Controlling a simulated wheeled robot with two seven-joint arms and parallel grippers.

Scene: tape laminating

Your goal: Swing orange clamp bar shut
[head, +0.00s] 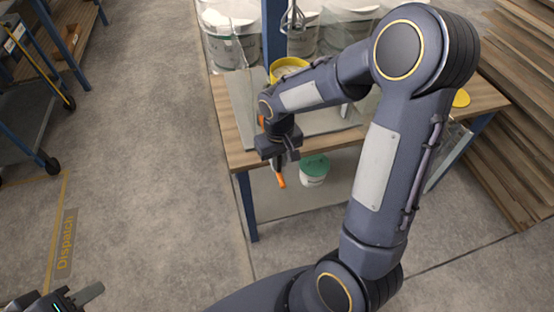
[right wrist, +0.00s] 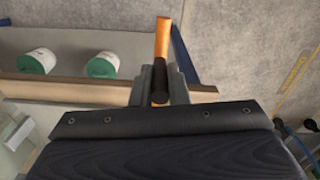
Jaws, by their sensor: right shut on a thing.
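The orange clamp bar (head: 279,181) juts down below my right gripper at the front edge of the wooden bench. In the right wrist view, the orange bar (right wrist: 162,38) extends away from the fingers, with a dark part between them. My right gripper (head: 278,158) is shut on the bar, and it also shows in the right wrist view (right wrist: 160,88). A small orange piece (head: 262,120) shows beside my right wrist. My arm hides much of the clamp. My left gripper (head: 75,297) is partly cut off at the lower left, away from the bench.
The wooden bench (head: 226,120) holds a grey plate (head: 243,98) and a yellow bucket (head: 289,66). Planks (head: 525,110) are stacked at right.

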